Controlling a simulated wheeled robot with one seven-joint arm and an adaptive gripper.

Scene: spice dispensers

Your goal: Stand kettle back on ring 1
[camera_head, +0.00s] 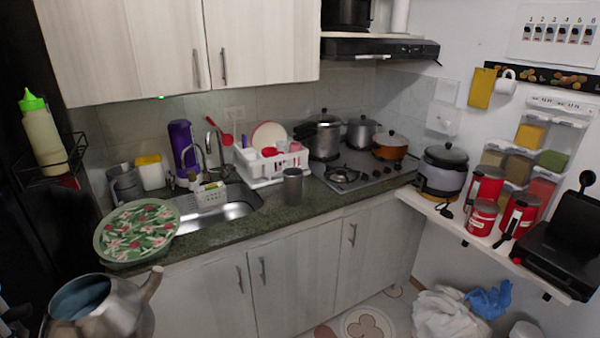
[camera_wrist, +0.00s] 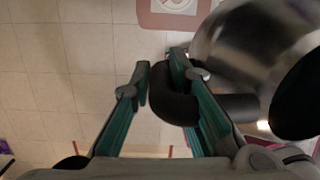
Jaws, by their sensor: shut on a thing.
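The kettle (camera_head: 100,308), grey metal with a spout pointing up and right, is at the lower left of the head view, partly cut off by the frame edge. In the wrist view its shiny body (camera_wrist: 225,60) is at the upper right, with a black curved handle (camera_wrist: 172,100). My gripper (camera_wrist: 160,65) has its teal fingers closed on this handle. The floor lies below. The stove (camera_head: 350,185) is at the counter's right end. Its front left ring (camera_head: 342,175) is bare; no ring number is readable.
Two steel pots (camera_head: 324,138) and (camera_head: 361,132) and an orange pan (camera_head: 390,146) stand on the other rings. A grey cup (camera_head: 293,187) stands on the counter left of the stove. A dish rack (camera_head: 270,163), sink (camera_head: 215,212) and floral tray (camera_head: 137,231) lie further left.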

